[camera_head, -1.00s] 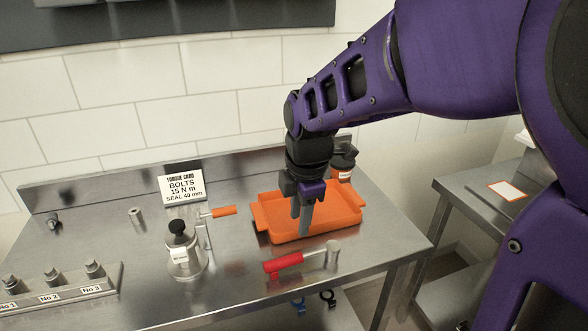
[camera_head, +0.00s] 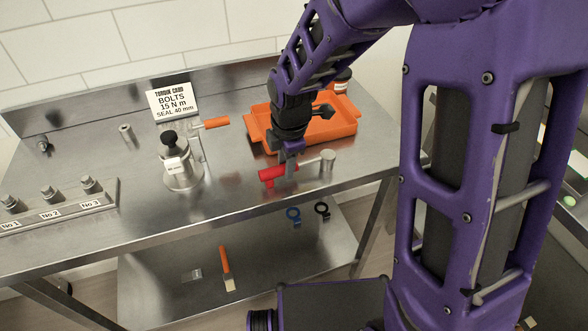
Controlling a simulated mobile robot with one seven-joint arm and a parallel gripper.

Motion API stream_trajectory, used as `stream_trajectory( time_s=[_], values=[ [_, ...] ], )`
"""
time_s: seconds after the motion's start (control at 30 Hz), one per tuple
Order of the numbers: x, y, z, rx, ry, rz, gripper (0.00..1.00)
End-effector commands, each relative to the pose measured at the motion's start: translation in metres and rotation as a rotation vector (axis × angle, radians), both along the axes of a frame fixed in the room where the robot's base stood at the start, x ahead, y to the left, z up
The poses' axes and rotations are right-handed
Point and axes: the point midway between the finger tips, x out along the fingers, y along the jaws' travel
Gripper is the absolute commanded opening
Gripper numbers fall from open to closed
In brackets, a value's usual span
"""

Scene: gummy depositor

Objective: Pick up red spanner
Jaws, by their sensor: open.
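The red spanner (camera_head: 267,175) lies on the steel table near its front edge, with a red handle on the left and a grey shaft ending in a round metal head (camera_head: 327,160) on the right. My gripper (camera_head: 287,168) is open and points down over the spanner, at the right part of the red handle. The fingers hide part of the handle there. I cannot tell whether they touch it.
An orange tray (camera_head: 345,129) lies just behind my gripper. A metal device with a black knob (camera_head: 170,138) stands left of the spanner, with an orange-handled tool (camera_head: 210,123) behind it. A numbered block (camera_head: 107,197) is at the left. A lower shelf (camera_head: 165,255) holds an orange-handled scraper (camera_head: 225,262).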

Motion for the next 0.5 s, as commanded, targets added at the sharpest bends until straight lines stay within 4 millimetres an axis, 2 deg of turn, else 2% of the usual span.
stream_trajectory(
  time_s=[0.03, 0.1, 0.4, 0.43, 0.5],
  values=[
    [0.001, 0.001, -0.014, 0.000, 0.001, 0.001, 0.41],
    [0.003, 0.002, -0.021, 0.000, 0.001, 0.000, 0.41],
    [0.004, 0.002, -0.023, 0.000, 0.000, 0.000, 0.41],
    [0.004, 0.002, -0.023, 0.000, 0.000, 0.000, 0.39],
    [0.004, 0.002, -0.023, 0.000, 0.000, 0.000, 0.26]
  ],
)
